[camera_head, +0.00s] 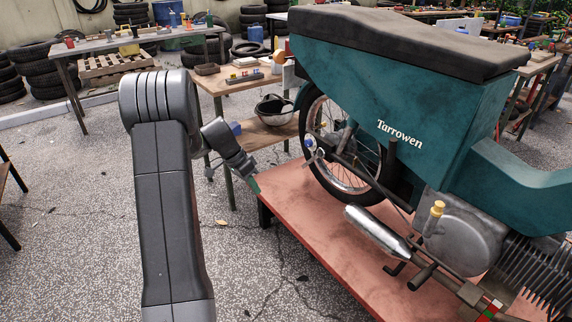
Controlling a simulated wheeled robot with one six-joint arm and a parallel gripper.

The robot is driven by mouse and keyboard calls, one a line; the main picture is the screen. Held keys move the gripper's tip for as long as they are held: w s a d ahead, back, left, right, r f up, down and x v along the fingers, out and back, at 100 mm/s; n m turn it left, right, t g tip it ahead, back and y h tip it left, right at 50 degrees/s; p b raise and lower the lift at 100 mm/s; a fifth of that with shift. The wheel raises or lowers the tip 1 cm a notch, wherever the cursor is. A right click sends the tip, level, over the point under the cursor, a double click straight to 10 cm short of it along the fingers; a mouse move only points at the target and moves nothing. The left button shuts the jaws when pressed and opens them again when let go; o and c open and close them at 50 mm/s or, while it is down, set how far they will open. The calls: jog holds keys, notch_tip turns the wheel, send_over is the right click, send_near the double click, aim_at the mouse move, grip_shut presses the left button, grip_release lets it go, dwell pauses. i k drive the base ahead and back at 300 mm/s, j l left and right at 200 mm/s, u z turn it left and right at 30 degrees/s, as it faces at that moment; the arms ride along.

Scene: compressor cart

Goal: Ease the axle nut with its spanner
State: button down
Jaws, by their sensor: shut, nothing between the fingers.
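The teal motorcycle (420,110) marked "Tarrowen" stands on a red platform (300,215). Its spoked rear wheel (376,160) is partly hidden behind the bodywork and a dark strut. A small blue and pale metal fitting (311,146) shows at the wheel's left side, with a curved pale piece below it. I cannot tell whether it is the axle nut, the spanner or both. My gripper (253,186) is shut and empty, pointing down by the platform's left back corner. It is left of and lower than the fitting, apart from it in the picture.
A wooden bench (228,84) with tools stands behind my gripper, with an open helmet (273,110) on its lower shelf. A silver exhaust (377,232) and a yellow-capped part (434,213) stick out over the platform. The grey floor (80,230) at left is mostly clear.

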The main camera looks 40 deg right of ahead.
aim_at(310, 161)
jog(key=i+l+z, duration=0.1)
jog(key=i+l, duration=0.4)
jog(key=l, duration=0.15)
jog(key=i+l, duration=0.5)
jog(key=l+z, duration=0.05)
jog(key=l, duration=0.1)
